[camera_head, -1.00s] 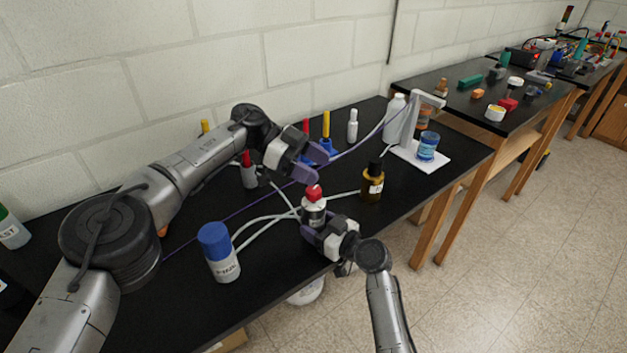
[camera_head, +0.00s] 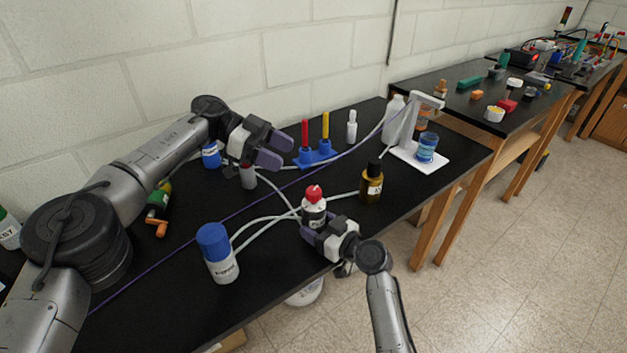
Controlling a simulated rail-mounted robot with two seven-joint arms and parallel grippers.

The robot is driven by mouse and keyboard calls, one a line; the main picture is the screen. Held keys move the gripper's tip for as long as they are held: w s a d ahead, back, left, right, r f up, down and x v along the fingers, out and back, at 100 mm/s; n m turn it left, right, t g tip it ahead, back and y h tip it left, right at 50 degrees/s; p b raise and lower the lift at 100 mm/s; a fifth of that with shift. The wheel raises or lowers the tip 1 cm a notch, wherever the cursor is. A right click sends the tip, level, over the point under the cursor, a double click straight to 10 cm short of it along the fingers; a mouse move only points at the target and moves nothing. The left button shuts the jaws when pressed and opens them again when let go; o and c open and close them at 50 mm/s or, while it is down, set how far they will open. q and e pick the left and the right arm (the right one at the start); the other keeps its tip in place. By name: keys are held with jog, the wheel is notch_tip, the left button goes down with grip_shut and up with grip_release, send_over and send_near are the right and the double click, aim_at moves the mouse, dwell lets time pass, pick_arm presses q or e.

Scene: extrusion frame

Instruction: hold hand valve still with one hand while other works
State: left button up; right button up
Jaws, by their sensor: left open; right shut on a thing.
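The hand valve (camera_head: 315,211) has a red top and a pale body with dark markings. It stands upright near the front edge of the black bench, with pale hoses running close to it. My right gripper (camera_head: 312,228) is shut on its lower body from the front, and the fingers partly hide it. My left gripper (camera_head: 284,150) is open and empty, up and to the left of the valve, apart from it. It is above a small grey bottle (camera_head: 248,178), whose top it hides.
A blue-capped white bottle (camera_head: 218,254) stands left of the valve, and a dark amber bottle (camera_head: 371,186) stands right. A blue holder (camera_head: 314,155) with red and yellow sticks is behind. A white stand (camera_head: 420,158) holds a blue jar. A thin purple line crosses the bench.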

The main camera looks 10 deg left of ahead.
pick_arm(q)
jog(key=s+a+f, duration=0.3)
jog(key=a, duration=0.6)
jog(key=n+t, duration=0.3)
jog(key=t, duration=0.1)
send_near(308, 190)
jog(key=x, duration=1.1)
jog(key=shift+c, duration=0.4)
